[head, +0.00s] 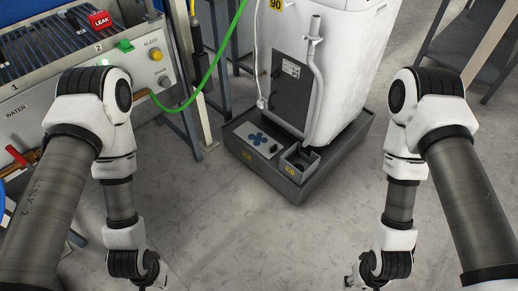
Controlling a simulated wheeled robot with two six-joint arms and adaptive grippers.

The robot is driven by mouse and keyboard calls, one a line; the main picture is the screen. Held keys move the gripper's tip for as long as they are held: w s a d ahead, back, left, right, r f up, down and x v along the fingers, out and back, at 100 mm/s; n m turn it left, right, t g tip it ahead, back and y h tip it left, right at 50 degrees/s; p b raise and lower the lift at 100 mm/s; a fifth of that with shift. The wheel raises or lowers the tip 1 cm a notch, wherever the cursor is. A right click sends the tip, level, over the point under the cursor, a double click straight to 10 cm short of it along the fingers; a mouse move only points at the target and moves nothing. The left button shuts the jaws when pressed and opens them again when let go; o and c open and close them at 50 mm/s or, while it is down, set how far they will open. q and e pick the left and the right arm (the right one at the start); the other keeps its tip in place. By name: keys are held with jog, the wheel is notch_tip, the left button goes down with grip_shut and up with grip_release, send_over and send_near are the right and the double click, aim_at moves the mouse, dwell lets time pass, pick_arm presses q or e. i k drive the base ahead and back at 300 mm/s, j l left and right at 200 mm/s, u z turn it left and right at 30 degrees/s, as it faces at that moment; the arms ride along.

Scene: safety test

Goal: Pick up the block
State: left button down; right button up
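Neither arm's visible part touches a block, though my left arm passes in front of the bench.
A white machine (340,60) stands in a dark grey tray (335,155) at the centre back. A green hose (222,55) loops from the bench panel (140,68). A dark table (475,45) is at the upper right. The grey floor (255,235) between my arms is clear.

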aim_at(99, 21)
jog(key=u, duration=2.85)
jog(key=k, duration=0.95)
jog(key=z, duration=1.55)
jog(key=i+j, duration=0.15)
jog(key=i, duration=0.15)
jog(key=i+j+z, duration=0.25)
jog(key=z, duration=0.2)
jog(key=i+j+z, duration=0.6)
jog(key=j+z, duration=0.25)
jog(key=l, duration=0.1)
